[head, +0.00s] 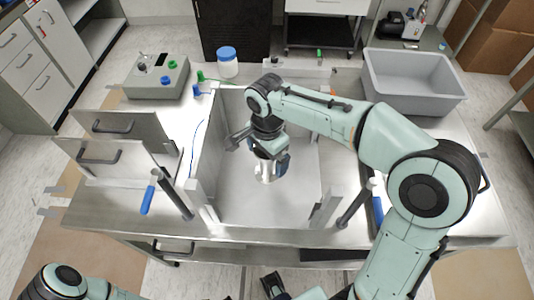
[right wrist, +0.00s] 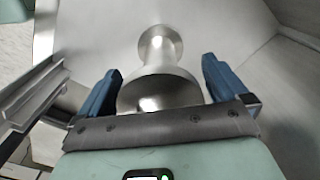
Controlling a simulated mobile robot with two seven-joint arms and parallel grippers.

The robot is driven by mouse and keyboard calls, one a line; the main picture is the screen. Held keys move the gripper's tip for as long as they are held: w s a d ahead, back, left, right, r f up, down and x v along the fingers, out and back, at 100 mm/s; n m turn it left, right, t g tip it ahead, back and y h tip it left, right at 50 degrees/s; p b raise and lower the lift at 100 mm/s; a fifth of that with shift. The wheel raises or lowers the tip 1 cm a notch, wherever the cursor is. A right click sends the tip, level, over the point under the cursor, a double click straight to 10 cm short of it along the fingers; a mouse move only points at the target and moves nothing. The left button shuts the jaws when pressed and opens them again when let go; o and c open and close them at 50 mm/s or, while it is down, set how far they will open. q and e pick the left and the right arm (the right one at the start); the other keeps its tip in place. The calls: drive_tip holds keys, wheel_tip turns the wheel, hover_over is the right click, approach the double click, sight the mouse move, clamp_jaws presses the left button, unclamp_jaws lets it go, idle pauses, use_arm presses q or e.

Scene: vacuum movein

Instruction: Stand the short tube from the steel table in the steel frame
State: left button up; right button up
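The short tube (right wrist: 160,72) is bright metal with a wide flange at each end. In the right wrist view its near flange sits between the two blue fingers of my right gripper (right wrist: 160,88), seemingly touching both. In the head view my right gripper (head: 268,160) points down inside the steel frame (head: 205,165), an open-topped box of metal walls, and the tube (head: 264,173) shows below it. I cannot tell whether the tube's far end touches the floor. My left arm shows at the bottom left of the head view; its gripper is only partly visible at the bottom edge.
The steel table (head: 105,213) carries the frame. A grey bin (head: 412,82) stands back right, a grey control box (head: 157,78) back left, and a white jar with a blue lid (head: 228,63) behind the frame.

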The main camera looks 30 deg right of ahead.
wheel_tip(320, 180, up, 12)
drive_tip(key=p, duration=0.2)
drive_tip(key=shift+r+p, duration=0.15)
drive_tip(key=shift+p, duration=0.2)
idle(0.4)
